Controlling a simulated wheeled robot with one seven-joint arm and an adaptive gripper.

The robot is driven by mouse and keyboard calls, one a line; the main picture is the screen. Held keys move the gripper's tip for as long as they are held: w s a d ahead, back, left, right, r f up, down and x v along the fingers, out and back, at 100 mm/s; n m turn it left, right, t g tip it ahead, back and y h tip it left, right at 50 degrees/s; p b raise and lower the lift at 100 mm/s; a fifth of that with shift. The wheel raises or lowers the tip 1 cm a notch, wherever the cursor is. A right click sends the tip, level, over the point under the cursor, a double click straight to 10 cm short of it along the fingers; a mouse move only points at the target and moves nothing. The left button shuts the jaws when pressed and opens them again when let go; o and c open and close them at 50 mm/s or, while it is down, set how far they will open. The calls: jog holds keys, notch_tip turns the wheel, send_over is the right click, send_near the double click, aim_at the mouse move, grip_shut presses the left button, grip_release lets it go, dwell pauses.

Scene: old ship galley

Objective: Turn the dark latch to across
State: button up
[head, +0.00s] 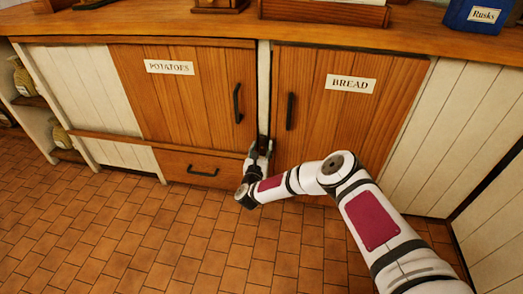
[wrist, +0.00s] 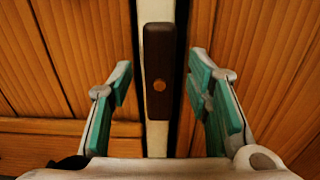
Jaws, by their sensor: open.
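The dark latch (wrist: 159,60) is a narrow dark brown bar with a round brass-coloured pivot. In the wrist view it stands upright on the pale post between two wooden doors. My gripper (wrist: 164,85) is open, with one green-padded finger on each side of the latch and a visible gap to it on both sides. In the head view my gripper (head: 260,150) is low at the post between the doors. There the latch (head: 263,141) is small and partly hidden by my gripper.
The POTATOES door (head: 180,95) is on the left and the BREAD door (head: 335,110) on the right, each with a dark vertical handle. A drawer (head: 203,168) lies below the left door. The counter (head: 200,26) overhangs above. The tiled floor (head: 120,230) is clear.

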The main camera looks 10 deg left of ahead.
jog(key=shift+c, duration=0.2)
grip_shut()
